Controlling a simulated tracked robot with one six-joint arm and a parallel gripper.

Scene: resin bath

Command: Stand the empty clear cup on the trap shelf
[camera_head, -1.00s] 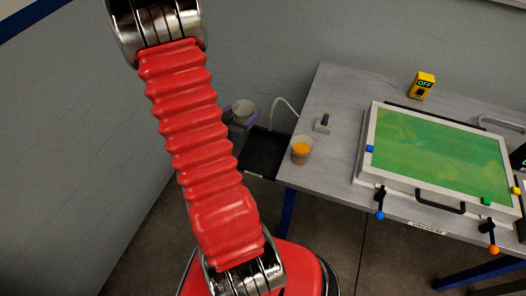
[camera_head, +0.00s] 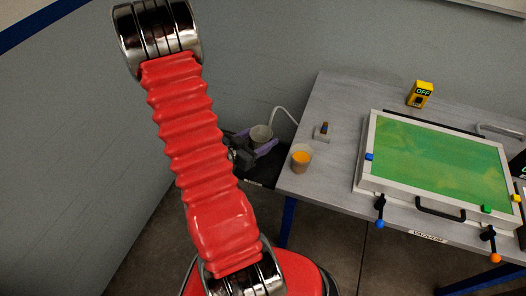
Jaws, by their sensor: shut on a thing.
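The empty clear cup (camera_head: 261,133) is upright between the purple fingertips of my gripper (camera_head: 258,145). My gripper is shut on it, partly hidden behind my red arm. The cup is over or at the dark trap shelf (camera_head: 268,170), which sits left of the table. I cannot tell whether the cup's bottom touches the shelf, as the fingers hide it.
A clear cup with orange contents (camera_head: 301,158) stands on the grey table (camera_head: 330,105) near its left edge. A pale hose (camera_head: 284,112) curves down beside the shelf. A green panel in a white frame (camera_head: 440,160) and a yellow OFF switch box (camera_head: 420,94) are farther right.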

